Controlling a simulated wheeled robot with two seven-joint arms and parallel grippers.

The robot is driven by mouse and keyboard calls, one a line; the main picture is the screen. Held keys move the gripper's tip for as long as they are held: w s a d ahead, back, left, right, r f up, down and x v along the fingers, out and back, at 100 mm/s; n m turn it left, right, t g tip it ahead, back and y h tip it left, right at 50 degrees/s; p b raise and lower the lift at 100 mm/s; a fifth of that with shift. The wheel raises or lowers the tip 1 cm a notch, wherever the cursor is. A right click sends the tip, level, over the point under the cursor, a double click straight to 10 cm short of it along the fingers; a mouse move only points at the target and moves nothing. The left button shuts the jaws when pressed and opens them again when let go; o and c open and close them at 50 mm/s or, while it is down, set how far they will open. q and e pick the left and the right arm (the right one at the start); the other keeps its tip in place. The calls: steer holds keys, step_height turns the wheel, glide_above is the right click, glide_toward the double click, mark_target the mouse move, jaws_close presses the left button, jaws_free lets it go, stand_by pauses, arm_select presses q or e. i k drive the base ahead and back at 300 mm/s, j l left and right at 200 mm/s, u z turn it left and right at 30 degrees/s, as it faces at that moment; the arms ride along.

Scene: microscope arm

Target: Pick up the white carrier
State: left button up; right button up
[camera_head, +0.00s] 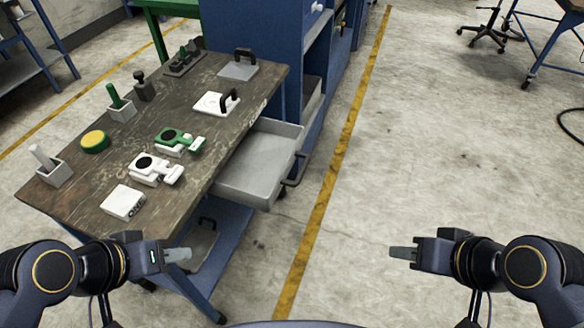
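The white carrier (155,169), a white part with a round black disc and a stubby arm, sits on the worn workbench (98,180) near its front edge. A similar part with a green top (179,141) sits just behind it. My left gripper (178,254) is in front of and below the bench's near corner, apart from the carrier. My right gripper (403,253) is over open floor far to the right. Both are seen side-on with their fingers overlapping, so their opening cannot be judged. Nothing shows held in either.
A white labelled block (123,202) lies nearest on the bench. A yellow-topped disc (95,141), a grey holder with a white handle (54,169) and a white plate with a black handle (215,103) stand around. An open grey drawer (259,167) juts out right.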

mark_target(145, 165)
steer(key=u, duration=2.15)
steer(key=i+l+u, duration=0.1)
steer(key=l+u, duration=0.2)
steer(key=l, duration=0.25)
steer(key=l+u, duration=0.3)
steer(key=l, duration=0.25)
